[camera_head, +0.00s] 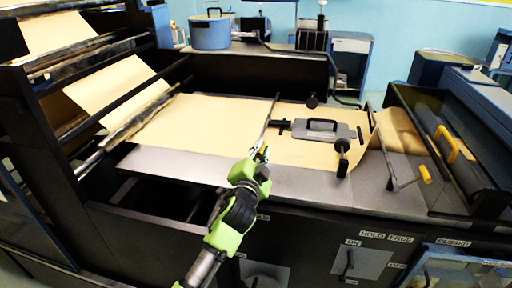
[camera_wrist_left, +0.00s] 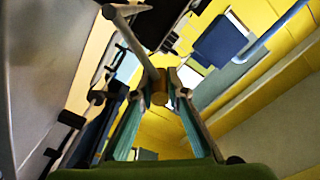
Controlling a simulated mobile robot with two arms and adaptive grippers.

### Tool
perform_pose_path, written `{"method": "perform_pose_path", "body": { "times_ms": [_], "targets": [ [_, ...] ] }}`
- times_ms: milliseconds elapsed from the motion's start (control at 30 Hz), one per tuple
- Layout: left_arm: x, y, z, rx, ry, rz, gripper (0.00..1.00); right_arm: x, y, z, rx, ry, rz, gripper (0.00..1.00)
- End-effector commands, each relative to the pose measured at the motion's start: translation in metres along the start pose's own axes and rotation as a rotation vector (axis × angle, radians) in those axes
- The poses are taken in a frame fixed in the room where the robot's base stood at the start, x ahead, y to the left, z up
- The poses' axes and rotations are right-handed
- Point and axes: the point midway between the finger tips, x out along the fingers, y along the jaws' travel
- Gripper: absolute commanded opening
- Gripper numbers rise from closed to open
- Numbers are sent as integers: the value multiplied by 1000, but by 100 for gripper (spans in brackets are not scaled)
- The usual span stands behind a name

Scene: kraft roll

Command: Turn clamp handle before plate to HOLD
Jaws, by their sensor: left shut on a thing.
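The clamp handle (camera_head: 270,118) is a thin grey lever standing left of the plate, over the brown paper. My left gripper (camera_head: 260,155) is shut on the lower, near end of this lever. In the left wrist view, the grey rod (camera_wrist_left: 138,47) ends in a tan grip (camera_wrist_left: 159,88) between my fingers. The plate (camera_head: 340,131) is grey with a black handle and lies on the paper to the right of the lever. The HOLD label (camera_head: 372,233) is on the front panel, beside FREE. My right gripper is not in view.
Kraft paper (camera_head: 205,122) runs across the bed from the rolls at left. Another lever with a yellow grip (camera_head: 425,174) stands right of the plate. A blue pot (camera_head: 210,33) is at the back. The metal front ledge (camera_head: 180,164) is bare.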

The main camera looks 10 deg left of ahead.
Motion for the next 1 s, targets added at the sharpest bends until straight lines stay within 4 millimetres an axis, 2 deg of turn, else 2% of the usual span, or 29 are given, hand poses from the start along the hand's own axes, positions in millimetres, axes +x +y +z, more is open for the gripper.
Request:
{"method": "perform_pose_path", "body": {
  "times_ms": [300, 800, 833, 867, 1000],
  "targets": [
    [1, 6, -2, 107, -4, -3, 0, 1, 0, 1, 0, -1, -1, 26],
    [0, 9, -2, 120, -3, -1, 0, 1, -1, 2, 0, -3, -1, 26],
    [0, 9, -2, 120, -3, -1, 22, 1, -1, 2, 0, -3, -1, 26],
    [0, 9, -2, 119, -3, -1, 30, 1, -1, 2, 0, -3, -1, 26],
    [0, 9, -3, 117, -2, -1, 31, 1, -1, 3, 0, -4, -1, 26]
  ]
}}
